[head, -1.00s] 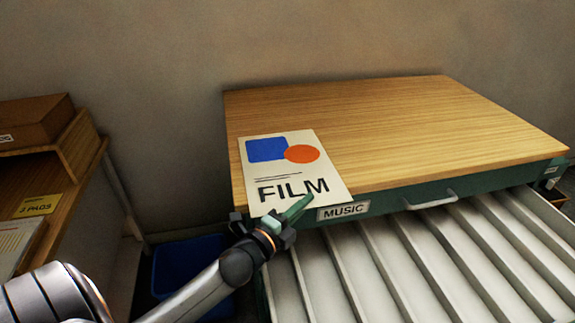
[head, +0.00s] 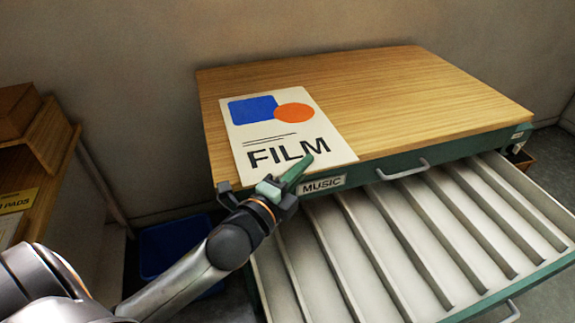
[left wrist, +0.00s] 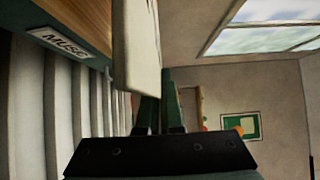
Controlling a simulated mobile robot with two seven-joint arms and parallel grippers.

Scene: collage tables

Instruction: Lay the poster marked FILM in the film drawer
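The cream FILM poster (head: 262,130) has a blue square, an orange circle and black letters. It is level, a little above the wooden top of a green cabinet (head: 400,110). My left gripper (head: 292,180) is shut on its front edge, one green finger on top by the letter M; the other is mostly hidden. The left wrist view shows the poster (left wrist: 138,40) at the fingers, apart from the tabletop. A pulled-out drawer (head: 420,230) with pale dividers is below; its own label is not visible. My right gripper is out of view.
A blue bin (head: 170,248) is on the floor at left, beside a wooden shelf unit (head: 50,150). A wall (head: 300,35) stands behind.

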